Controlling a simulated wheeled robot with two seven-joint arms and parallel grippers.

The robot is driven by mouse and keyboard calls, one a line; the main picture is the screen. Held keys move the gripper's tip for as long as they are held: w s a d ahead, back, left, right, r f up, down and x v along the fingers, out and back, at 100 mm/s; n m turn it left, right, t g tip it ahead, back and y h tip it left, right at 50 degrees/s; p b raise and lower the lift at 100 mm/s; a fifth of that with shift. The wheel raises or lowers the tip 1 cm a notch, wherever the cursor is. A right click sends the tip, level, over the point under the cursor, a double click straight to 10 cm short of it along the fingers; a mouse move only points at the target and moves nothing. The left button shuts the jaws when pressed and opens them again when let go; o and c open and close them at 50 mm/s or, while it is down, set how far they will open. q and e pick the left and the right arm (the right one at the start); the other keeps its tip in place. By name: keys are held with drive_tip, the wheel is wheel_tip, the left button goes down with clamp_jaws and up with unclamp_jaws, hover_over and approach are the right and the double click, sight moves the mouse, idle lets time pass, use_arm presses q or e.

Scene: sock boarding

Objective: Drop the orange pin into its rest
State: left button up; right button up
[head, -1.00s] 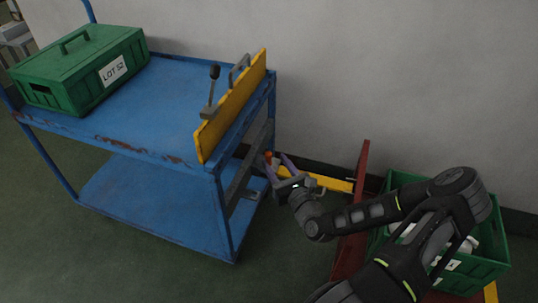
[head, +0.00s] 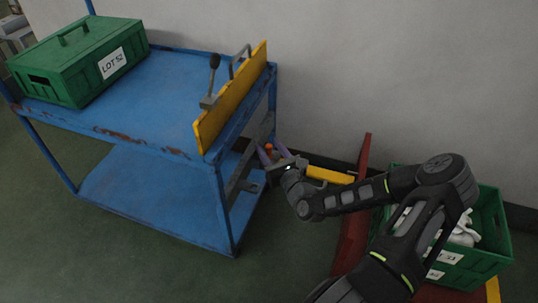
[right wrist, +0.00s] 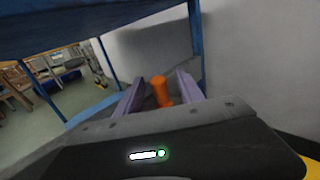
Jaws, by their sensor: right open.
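The orange pin (head: 269,148) stands close to the right end of the blue cart, below its top. It is small in the head view. In the right wrist view the orange pin (right wrist: 161,92) stands roughly upright between the two purple fingers of my right gripper (right wrist: 159,84), with a gap visible on each side. My right gripper (head: 272,152) is open around the pin. The pin's lower end is hidden behind the gripper body, and I cannot make out the rest under it. My left gripper is not in view.
The blue cart (head: 170,85) carries a green lidded box (head: 75,62) and a yellow board (head: 232,97) with a clamp handle. A dark red panel (head: 364,160) and a green crate (head: 490,215) with white items stand at the right. A wall is close behind.

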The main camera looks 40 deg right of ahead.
drive_tip(key=w, duration=0.1)
drive_tip(key=w+b, duration=0.1)
drive_tip(key=w, duration=0.1)
drive_tip(key=shift+w+d, duration=0.2)
drive_tip(key=shift+w, duration=0.05)
drive_tip(key=shift+c, duration=0.5)
clamp_jaws()
